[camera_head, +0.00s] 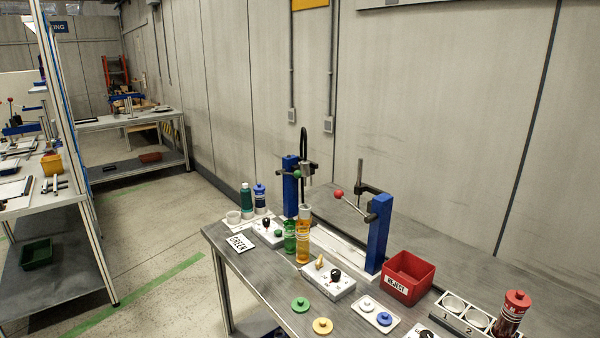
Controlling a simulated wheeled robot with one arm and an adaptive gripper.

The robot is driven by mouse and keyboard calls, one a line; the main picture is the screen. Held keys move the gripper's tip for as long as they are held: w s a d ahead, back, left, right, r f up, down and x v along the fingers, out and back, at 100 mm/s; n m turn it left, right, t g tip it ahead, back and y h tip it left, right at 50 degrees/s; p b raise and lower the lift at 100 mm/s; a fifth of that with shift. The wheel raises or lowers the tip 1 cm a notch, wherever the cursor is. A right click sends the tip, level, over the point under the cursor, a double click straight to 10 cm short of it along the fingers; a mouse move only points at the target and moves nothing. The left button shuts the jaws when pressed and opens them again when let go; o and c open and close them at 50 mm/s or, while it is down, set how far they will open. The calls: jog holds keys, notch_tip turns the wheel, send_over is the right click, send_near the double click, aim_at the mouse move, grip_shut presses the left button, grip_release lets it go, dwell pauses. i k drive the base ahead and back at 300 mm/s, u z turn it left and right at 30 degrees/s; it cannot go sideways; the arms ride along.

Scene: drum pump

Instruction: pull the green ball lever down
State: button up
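The green ball lever (297,174) is small in the view, on the left blue post (290,188) near the back of the workbench. A green bottle (290,236) and an amber bottle (303,236) stand in front of that post. A similar lever with a red ball (338,194) reaches left from the right blue post (378,232). My gripper is not in view, and nothing is seen touching the green ball.
The wall stands close behind. Open floor (165,250) lies to the left.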

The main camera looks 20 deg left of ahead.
aim_at(298, 174)
jog(key=u, duration=1.1)
jog(key=k, duration=0.65)
jog(key=u, duration=0.6)
jog(key=i, duration=1.4)
jog(key=z, duration=0.05)
